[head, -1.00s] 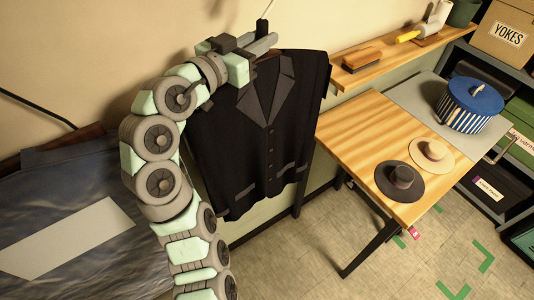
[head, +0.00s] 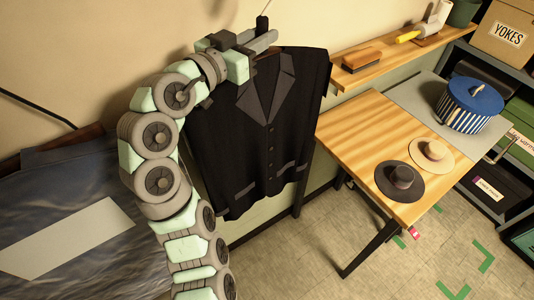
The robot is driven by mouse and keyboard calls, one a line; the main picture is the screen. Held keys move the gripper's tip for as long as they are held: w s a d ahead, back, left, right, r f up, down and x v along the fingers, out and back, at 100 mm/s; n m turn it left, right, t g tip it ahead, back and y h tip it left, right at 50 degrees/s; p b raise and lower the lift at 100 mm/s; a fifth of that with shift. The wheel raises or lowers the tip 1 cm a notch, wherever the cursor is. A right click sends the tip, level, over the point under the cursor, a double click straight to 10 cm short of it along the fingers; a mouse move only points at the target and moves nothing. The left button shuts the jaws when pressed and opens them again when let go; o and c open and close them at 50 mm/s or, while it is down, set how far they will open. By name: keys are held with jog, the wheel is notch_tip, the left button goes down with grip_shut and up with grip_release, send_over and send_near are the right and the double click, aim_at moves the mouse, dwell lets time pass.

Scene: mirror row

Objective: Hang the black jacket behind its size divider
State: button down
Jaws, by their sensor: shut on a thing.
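The black jacket (head: 262,130) hangs upright in the middle of the head view, in front of the cream wall. It has grey lapels, dark buttons and grey pocket trims. My gripper (head: 262,42) is at the top of the jacket and shut at its hanger, whose hook shows as a thin upright piece above the jaws. The exact grip point is partly hidden by the jaws. My arm covers part of the jacket's left side. I see no size divider and no rail clearly in this view.
A wooden table (head: 355,140) with a dark hat (head: 402,178) and a straw hat (head: 433,150) stands right of the jacket. A wall shelf (head: 375,70) holds a brush (head: 362,58). A blue-lidded striped box (head: 470,104) is further right. A dark blue cloth-like thing (head: 70,190) is at left.

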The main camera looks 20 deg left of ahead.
jog(key=shift+f, duration=0.15)
jog(key=shift+f+b, duration=0.35)
jog(key=shift+b, duration=0.2)
dwell(0.4)
